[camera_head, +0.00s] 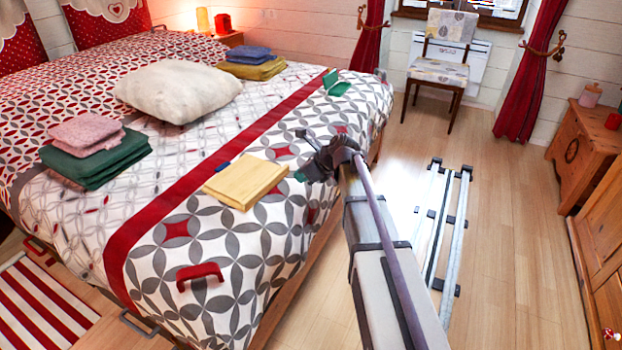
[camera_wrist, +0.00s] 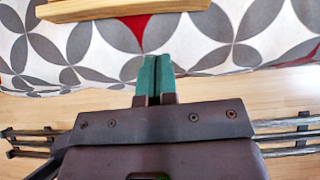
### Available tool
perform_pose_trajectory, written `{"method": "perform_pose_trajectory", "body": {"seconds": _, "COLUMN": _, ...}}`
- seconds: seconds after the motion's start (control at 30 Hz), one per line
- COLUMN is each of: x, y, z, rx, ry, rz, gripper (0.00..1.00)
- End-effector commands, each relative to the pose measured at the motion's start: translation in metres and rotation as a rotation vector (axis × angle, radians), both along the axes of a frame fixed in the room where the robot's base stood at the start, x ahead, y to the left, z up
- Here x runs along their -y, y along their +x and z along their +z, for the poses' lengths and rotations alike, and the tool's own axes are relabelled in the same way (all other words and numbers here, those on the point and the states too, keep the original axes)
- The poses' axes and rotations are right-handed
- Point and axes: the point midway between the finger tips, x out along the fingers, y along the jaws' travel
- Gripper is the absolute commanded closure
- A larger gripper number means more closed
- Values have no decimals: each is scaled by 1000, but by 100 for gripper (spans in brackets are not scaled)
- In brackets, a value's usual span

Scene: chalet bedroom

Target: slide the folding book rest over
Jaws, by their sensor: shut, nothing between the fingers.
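A flat pale wooden slab (camera_head: 245,182), which looks like the folding book rest folded shut, lies on the patterned bedspread near the bed's right side. Its near edge shows at the top of the wrist view (camera_wrist: 135,8), with two layers visible. My gripper (camera_head: 300,176) is just right of it, by the bed's edge, apart from it. In the wrist view the green fingertips (camera_wrist: 155,68) are together with nothing between them. A gap of bedspread shows between the fingertips and the wooden edge.
A red handle-shaped thing (camera_head: 200,272) and a small blue item (camera_head: 223,167) lie near the slab. A green open item (camera_head: 335,82), a cream pillow (camera_head: 178,90) and folded cloths (camera_head: 97,155) are farther off. Bare bedspread (camera_head: 265,225) surrounds the slab's near side.

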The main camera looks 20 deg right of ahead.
Motion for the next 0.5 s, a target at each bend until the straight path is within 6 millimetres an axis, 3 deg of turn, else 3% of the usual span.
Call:
{"method": "perform_pose_trajectory", "body": {"seconds": 0.03, "x": -6, "y": 7, "z": -17, "rx": 1, "ry": 0, "rz": 2, "gripper": 100}}
{"method": "perform_pose_trajectory", "body": {"seconds": 0.1, "x": -13, "y": 14, "z": -27, "rx": 0, "ry": 0, "rz": 3, "gripper": 100}}
{"method": "perform_pose_trajectory", "body": {"seconds": 0.3, "x": -36, "y": 35, "z": -18, "rx": 0, "ry": -1, "rz": 2, "gripper": 100}}
{"method": "perform_pose_trajectory", "body": {"seconds": 0.5, "x": -42, "y": 40, "z": -18, "rx": 0, "ry": -1, "rz": 1, "gripper": 100}}
